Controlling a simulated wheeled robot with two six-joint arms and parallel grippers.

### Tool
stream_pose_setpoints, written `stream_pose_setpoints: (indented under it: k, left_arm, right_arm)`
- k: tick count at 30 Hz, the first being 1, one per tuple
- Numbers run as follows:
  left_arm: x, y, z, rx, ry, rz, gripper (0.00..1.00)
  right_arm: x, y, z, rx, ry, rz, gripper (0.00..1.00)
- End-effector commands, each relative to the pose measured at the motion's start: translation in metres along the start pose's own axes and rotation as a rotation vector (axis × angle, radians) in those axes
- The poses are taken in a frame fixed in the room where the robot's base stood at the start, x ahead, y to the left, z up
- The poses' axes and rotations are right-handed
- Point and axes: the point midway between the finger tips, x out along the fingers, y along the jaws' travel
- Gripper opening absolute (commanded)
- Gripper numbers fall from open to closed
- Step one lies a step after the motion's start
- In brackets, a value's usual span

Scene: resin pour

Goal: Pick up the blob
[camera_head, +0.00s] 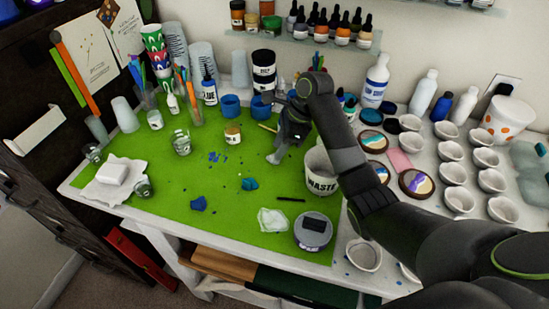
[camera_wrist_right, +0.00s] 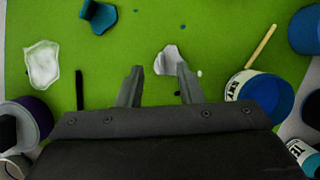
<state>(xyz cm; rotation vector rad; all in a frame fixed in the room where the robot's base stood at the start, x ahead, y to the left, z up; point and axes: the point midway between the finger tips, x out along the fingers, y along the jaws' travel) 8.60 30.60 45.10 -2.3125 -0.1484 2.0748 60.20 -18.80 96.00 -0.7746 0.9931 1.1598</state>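Several blobs lie on the green mat (camera_head: 160,215). A pale grey blob (camera_head: 275,158) lies right by the tips of my right gripper (camera_head: 283,147). In the right wrist view the grey blob (camera_wrist_right: 167,59) sits just beyond and between the fingertips of my right gripper (camera_wrist_right: 160,72), close to the right finger. The fingers are apart with nothing held between them. The teal blob (camera_wrist_right: 99,15) and whitish blob (camera_wrist_right: 42,65) also show in the wrist view. My left gripper is out of view.
A white cup marked WASTE (camera_head: 321,178) stands right of the gripper, beneath my right arm. A round grey-lidded item (camera_head: 314,232) and a black stick (camera_head: 290,199) are in front. Blue cups (camera_head: 231,106) and a small jar (camera_head: 233,134) stand behind. The mat's left front is mostly clear.

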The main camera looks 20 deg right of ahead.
Motion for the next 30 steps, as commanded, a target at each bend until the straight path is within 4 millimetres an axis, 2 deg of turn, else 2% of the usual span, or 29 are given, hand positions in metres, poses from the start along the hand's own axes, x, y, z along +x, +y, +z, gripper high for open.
stream_pose_setpoints:
  k: [3,6,13,14,21,30]
  left_arm:
    - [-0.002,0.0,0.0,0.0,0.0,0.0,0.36]
    - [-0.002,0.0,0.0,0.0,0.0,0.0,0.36]
    - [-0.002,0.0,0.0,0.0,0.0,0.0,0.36]
    - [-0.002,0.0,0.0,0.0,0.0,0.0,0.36]
    - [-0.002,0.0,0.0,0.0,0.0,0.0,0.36]
    - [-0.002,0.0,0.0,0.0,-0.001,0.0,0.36]
  right_arm:
    - [0.017,0.0,0.0,0.0,-0.001,0.002,0.33]
    - [0.025,0.0,-0.001,-0.002,0.0,0.002,0.33]
    - [0.027,0.0,-0.001,-0.002,0.0,-0.001,0.33]
    - [0.027,0.0,-0.001,-0.002,0.0,-0.001,0.32]
    - [0.026,0.0,-0.001,-0.002,0.0,-0.001,0.0]
    - [0.026,0.0,-0.001,-0.002,0.0,-0.001,0.0]
